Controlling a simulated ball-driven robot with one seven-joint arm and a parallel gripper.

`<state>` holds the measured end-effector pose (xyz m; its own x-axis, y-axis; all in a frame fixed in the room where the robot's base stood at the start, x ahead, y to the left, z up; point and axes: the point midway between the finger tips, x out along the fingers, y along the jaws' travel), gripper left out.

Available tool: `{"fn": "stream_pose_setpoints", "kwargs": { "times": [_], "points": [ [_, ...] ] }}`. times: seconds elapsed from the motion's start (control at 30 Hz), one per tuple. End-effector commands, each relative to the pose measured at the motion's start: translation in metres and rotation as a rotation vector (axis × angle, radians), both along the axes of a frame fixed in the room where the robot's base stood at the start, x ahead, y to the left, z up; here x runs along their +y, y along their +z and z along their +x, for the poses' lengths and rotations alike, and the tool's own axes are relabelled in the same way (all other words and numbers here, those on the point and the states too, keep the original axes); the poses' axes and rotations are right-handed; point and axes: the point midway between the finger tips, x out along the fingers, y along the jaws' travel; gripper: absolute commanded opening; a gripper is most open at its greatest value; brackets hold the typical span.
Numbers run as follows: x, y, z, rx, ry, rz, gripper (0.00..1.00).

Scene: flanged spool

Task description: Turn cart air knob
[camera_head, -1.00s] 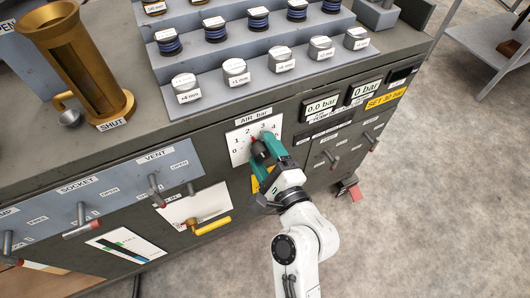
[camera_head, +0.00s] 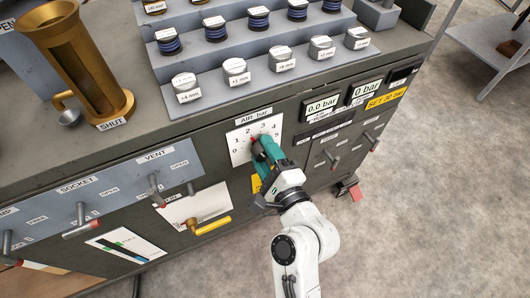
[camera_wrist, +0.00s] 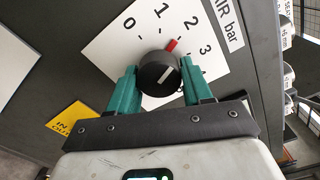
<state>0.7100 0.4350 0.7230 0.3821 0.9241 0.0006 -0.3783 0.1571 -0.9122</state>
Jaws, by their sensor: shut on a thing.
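The black air knob (camera_wrist: 158,74) sits in the middle of the white dial plate (camera_wrist: 108,45) in the wrist view. In the head view the dial plate (camera_head: 240,143) is on the cart front under the "AIR bar" label. My gripper (camera_head: 264,148) is in front of the plate and hides most of the knob there.
Two displays (camera_head: 322,107) right of the dial read "0.0 bar" and "0 bar", beside a yellow "SET 30 bar" label (camera_head: 386,99). A yellow-handled valve (camera_head: 213,226) and levers (camera_head: 156,190) stick out to the left.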

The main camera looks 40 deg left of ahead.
Motion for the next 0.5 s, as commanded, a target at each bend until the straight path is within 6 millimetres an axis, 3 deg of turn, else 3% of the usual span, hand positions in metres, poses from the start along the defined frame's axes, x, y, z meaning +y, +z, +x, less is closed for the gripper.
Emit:
{"fn": "stream_pose_setpoints", "kwargs": {
  "times": [0.5],
  "points": [
    [-0.0012, -0.0018, 0.0012, -0.378, -0.003, -0.159, 0.19]
  ]
}}
